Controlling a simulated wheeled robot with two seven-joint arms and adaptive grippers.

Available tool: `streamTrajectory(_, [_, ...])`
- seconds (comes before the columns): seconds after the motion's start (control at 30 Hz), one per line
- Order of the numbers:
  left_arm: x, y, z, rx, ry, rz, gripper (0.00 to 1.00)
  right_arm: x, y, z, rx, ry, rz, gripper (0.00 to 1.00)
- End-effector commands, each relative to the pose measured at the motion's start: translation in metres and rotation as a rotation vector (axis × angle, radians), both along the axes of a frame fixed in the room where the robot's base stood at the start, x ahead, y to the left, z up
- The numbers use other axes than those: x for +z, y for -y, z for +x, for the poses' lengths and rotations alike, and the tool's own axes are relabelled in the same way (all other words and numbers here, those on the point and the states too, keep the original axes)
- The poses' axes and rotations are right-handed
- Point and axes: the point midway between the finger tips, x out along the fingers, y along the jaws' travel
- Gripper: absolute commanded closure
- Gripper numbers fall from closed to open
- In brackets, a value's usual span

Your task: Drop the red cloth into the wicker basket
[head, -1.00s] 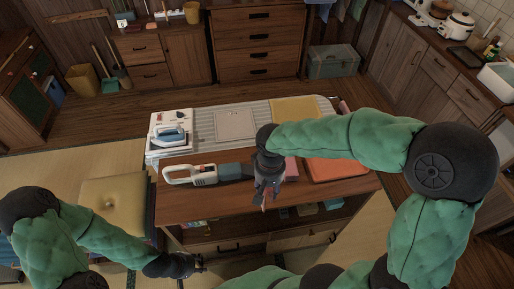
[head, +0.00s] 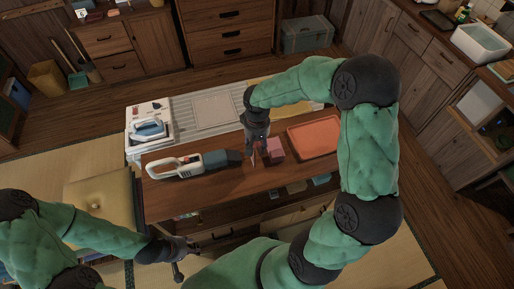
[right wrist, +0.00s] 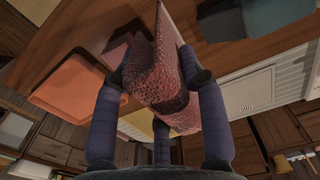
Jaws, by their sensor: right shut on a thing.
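The red cloth (head: 275,150), a folded pinkish-red bundle, is by my right gripper (head: 260,158) over the wooden table. In the right wrist view the cloth (right wrist: 160,72) is between the fingers of my right gripper (right wrist: 160,90), which is shut on it. Whether the cloth still touches the table top is unclear. My left gripper (head: 185,255) is low at the table's front side, away from the cloth; its finger opening is too small to read. I cannot make out the wicker basket with certainty in either view.
An orange tray (head: 314,141) lies right of the cloth, a handheld vacuum (head: 195,164) left of it. An iron (head: 149,129) stands at the table's back left. A tan bin (head: 46,77) stands on the floor at far left. A yellow cushioned seat (head: 98,200) is left of the table.

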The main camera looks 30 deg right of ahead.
Motion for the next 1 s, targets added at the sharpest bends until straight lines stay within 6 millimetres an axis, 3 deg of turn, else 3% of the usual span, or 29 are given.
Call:
streamTrajectory(0.27, [-0.002, 0.0, 0.0, 0.0, 0.0, 0.0, 0.6, -0.016, 0.007, 0.011, 0.0, 0.0, 0.0, 0.9])
streamTrajectory(0.53, [-0.006, 0.0, 0.0, 0.0, 0.0, 0.0, 0.6, -0.048, 0.008, 0.012, 0.0, -0.002, 0.0, 0.9])
streamTrajectory(0.93, [-0.01, 0.0, 0.0, 0.0, 0.0, 0.0, 0.6, -0.053, 0.008, 0.013, 0.0, 0.001, 0.0, 0.9])
streamTrajectory(0.97, [-0.009, 0.0, 0.0, 0.0, 0.0, 0.0, 0.6, -0.052, 0.008, 0.013, 0.0, 0.0, 0.0, 0.53])
streamTrajectory(1.0, [-0.009, 0.0, 0.0, 0.0, 0.0, 0.0, 0.6, -0.052, 0.008, 0.013, 0.0, 0.0, 0.0, 0.42])
